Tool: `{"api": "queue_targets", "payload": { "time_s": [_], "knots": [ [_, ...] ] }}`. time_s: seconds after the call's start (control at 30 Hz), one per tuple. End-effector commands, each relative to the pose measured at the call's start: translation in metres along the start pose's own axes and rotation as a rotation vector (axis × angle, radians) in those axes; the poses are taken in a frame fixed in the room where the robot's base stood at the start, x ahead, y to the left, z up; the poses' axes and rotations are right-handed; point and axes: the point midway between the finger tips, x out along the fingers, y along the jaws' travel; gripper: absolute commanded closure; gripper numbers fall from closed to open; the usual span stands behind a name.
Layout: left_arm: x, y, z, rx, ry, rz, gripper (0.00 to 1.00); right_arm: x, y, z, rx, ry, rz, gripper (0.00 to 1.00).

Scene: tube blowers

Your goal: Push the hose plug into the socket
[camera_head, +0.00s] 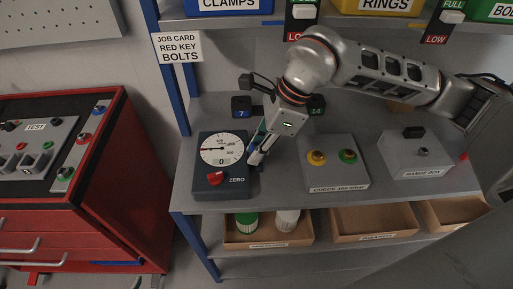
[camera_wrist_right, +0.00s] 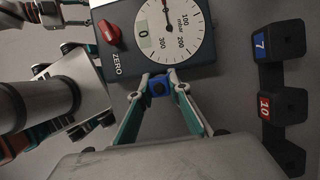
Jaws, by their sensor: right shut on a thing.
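The gauge box (camera_head: 207,181) stands at the left end of the bench, with a round dial and a red ZERO knob. It also shows in the right wrist view (camera_wrist_right: 128,63). My right gripper (camera_head: 256,158) points down beside the box's right side. In the right wrist view its fingertips (camera_wrist_right: 158,82) are shut on a small blue piece with a dark centre, which looks like the hose plug (camera_wrist_right: 158,89). The piece is close to the box's edge; I cannot tell whether it touches. I cannot make out the socket or a hose.
Dark blocks labelled 7 (camera_wrist_right: 278,42) and 10 (camera_wrist_right: 283,105) stand behind. A box with yellow and green buttons (camera_head: 335,163) and the range box (camera_head: 416,153) stand to the right. Cardboard bins (camera_head: 372,224) sit below. A red cabinet (camera_head: 100,180) is at left.

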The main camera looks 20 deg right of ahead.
Motion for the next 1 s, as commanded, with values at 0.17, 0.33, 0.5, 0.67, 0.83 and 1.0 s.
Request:
{"api": "queue_targets", "payload": {
  "time_s": [0.17,0.33,0.5,0.67,0.83,1.0],
  "knots": [
    [0.0,0.001,0.002,0.0,-0.002,0.001,0.64,0.006,0.002,-0.004,0.003,0.008,0.009,1.0],
    [0.0,0.0,0.0,0.0,0.001,0.0,0.64,0.005,0.002,-0.004,0.004,0.01,0.011,1.0],
    [-0.001,-0.002,-0.007,0.001,0.008,-0.003,0.64,-0.001,0.002,-0.001,0.004,0.009,0.01,1.0],
    [-0.003,-0.004,-0.013,0.003,0.017,-0.006,0.64,-0.007,0.002,0.002,0.003,0.007,0.008,1.0],
    [-0.004,-0.006,-0.02,0.004,0.025,-0.008,0.64,-0.014,0.001,0.005,0.002,0.005,0.006,1.0],
    [-0.006,-0.008,-0.026,0.005,0.032,-0.011,0.64,-0.02,0.001,0.008,0.001,0.004,0.004,1.0]
  ]
}}
